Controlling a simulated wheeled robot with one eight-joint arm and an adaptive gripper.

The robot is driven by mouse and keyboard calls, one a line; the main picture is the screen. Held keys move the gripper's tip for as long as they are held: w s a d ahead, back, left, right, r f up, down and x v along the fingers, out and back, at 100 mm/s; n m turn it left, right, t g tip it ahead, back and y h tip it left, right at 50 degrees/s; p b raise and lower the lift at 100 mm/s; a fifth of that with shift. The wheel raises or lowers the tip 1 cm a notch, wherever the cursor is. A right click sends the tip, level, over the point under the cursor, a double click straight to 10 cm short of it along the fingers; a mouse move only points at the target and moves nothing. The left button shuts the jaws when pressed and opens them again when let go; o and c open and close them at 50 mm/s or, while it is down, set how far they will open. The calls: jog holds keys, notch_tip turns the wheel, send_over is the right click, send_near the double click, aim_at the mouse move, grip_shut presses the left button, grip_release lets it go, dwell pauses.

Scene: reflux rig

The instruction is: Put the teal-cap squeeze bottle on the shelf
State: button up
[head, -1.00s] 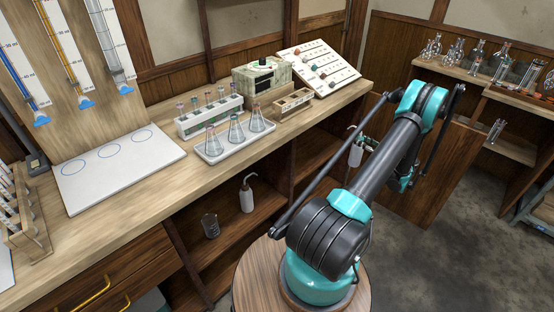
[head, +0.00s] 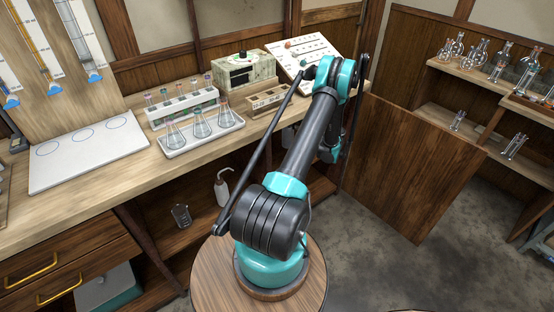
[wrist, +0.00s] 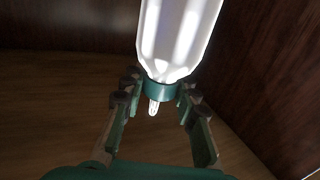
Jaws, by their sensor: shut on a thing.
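The white squeeze bottle (wrist: 178,38) with its teal cap (wrist: 168,91) fills the top middle of the wrist view. Its cap and clear nozzle point toward the camera's lower side. My gripper (wrist: 159,84) has its fingers on either side of the cap and is shut on the bottle. Behind them in the wrist view are a brown wood surface (wrist: 60,85) and a dark wood wall (wrist: 265,75). In the head view my arm reaches to the bench's right end, and the gripper and bottle are mostly hidden. The bench's open lower shelf (head: 200,232) is left of my arm.
Flasks on a tray (head: 205,136), a tube rack (head: 182,108) and a box instrument (head: 250,72) occupy the bench top. A wooden panel (head: 410,175) stands right of my arm.

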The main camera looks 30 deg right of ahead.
aim_at(286, 136)
jog(key=shift+w+a, duration=0.25)
jog(key=shift+f, duration=4.95)
jog(key=o, duration=0.8)
jog(key=v, duration=1.2)
